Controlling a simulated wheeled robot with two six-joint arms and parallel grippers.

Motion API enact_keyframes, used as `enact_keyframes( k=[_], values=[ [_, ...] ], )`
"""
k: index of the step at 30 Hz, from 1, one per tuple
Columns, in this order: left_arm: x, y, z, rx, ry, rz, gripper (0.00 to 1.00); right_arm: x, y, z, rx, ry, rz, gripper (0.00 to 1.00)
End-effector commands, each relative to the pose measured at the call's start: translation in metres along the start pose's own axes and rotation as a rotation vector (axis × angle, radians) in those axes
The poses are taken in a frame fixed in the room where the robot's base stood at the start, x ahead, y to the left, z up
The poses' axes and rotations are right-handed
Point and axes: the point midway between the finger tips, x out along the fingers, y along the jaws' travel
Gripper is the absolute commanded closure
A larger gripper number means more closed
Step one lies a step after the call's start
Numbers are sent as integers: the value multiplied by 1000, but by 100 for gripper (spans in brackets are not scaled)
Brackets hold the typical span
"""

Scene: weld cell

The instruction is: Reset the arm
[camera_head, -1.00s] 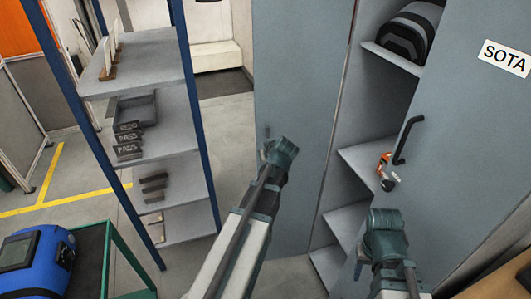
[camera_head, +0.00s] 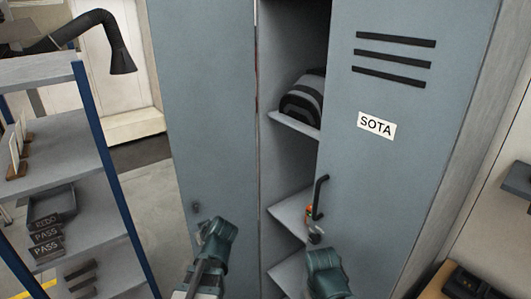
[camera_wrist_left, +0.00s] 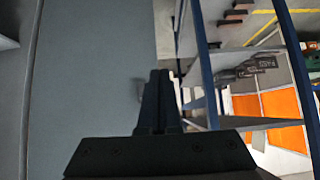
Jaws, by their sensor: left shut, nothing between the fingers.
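My left gripper (camera_wrist_left: 158,98) shows in the left wrist view, its dark fingers together with nothing between them. A grey door panel fills the area left of and behind the fingers there; I cannot tell how far off it is. In the head view a teal joint of my left arm (camera_head: 217,241) is at the lower middle, in front of the locker's left door (camera_head: 205,110). A teal joint of my right arm (camera_head: 327,272) is below the handle of the right door. No fingers of either gripper show in the head view.
The locker's right door (camera_head: 400,185) bears a SOTA label (camera_head: 376,125) and a black handle (camera_head: 319,197). A small orange item (camera_head: 311,221) is near the handle. A dark striped bag (camera_head: 305,98) lies on an inner shelf. A blue-post rack (camera_head: 85,240) stands at left.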

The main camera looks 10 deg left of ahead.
Motion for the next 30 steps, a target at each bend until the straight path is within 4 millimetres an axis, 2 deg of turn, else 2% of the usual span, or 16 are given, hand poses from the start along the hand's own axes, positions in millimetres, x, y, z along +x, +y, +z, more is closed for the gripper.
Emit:
enact_keyframes(
  k=[2,5,9,12,16,18,21,30],
  values=[
    [-5,8,16,48,-36,8,100,3,0,0,0,0,0,50],
    [-20,26,59,190,-141,32,100,9,-1,0,0,0,0,50],
    [-58,52,140,486,-343,107,100,18,-2,-1,1,0,0,50],
    [-89,61,193,702,-477,180,100,23,-2,-1,1,0,0,50],
    [-126,65,244,938,-611,278,100,27,-3,-2,1,0,0,50],
    [-141,64,262,1031,-660,321,100,29,-3,-2,1,0,0,50],
    [-155,62,277,1116,-705,363,100,30,-3,-2,1,0,0,50],
    [-161,62,283,1153,-724,382,100,30,-3,-2,1,0,0,50]
  ],
)
